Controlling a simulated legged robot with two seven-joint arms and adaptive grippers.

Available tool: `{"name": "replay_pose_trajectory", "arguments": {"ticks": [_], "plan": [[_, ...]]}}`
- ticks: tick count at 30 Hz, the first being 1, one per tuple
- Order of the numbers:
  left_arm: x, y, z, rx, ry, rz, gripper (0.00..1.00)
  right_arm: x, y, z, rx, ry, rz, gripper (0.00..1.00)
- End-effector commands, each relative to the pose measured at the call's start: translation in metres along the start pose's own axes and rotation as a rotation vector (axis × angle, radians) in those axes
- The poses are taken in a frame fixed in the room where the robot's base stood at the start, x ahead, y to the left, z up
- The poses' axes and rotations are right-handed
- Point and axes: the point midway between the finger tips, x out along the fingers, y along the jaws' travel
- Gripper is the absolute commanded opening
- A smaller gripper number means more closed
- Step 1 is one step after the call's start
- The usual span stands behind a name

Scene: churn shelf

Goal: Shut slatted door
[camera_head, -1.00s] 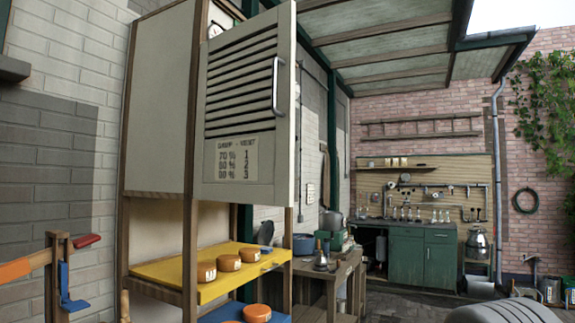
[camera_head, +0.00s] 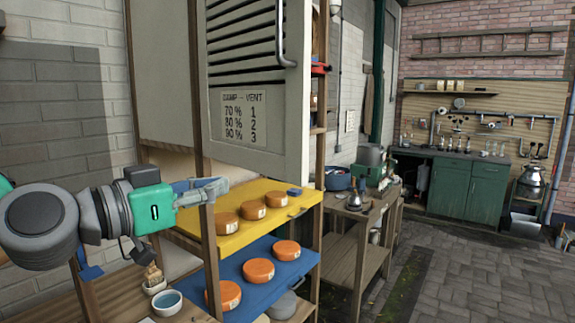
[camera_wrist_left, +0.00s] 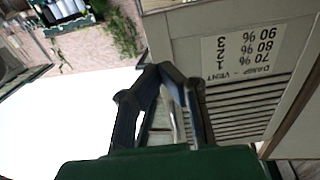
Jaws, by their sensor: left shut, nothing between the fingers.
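The slatted door (camera_head: 255,165) is pale grey, with dark slats, a "DAMP - VENT" label (camera_head: 244,116) and a metal handle (camera_head: 284,42) at its right. It stands partly open, with shelf contents showing past its right edge. Its top is out of frame. My left gripper (camera_head: 222,187) is shut and empty, in front of a wooden post below the door's lower left corner in the head view. In the left wrist view, its fingers (camera_wrist_left: 165,72) appear before the door (camera_wrist_left: 245,58), which shows upside down. I cannot tell whether they touch it. My right gripper is not in view.
Below the door, a yellow shelf (camera_head: 272,190) and a blue shelf (camera_head: 300,262) hold orange cheese rounds. A small bowl (camera_head: 167,302) stands at lower left. A wooden bench (camera_head: 350,240) stands right of the shelves. Paved floor (camera_head: 465,260) is open at right.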

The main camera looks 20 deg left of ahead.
Motion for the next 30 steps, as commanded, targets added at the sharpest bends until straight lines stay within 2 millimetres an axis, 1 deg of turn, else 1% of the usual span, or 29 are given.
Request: {"name": "replay_pose_trajectory", "arguments": {"ticks": [3, 9, 21, 27, 30], "plan": [[0.010, 0.000, 0.001, 0.008, -0.007, -0.003, 0.00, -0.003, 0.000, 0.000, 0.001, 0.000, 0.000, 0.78], [0.020, -0.001, 0.001, 0.005, -0.003, 0.010, 0.00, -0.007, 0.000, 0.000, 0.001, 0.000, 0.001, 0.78], [0.099, -0.002, 0.000, -0.005, 0.000, 0.008, 0.00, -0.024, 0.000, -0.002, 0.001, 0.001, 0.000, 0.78], [0.125, 0.001, -0.001, -0.002, 0.000, 0.009, 0.00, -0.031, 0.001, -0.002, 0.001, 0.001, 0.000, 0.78], [0.131, 0.002, -0.001, -0.002, 0.001, 0.009, 0.00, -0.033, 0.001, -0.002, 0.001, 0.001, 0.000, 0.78]]}}
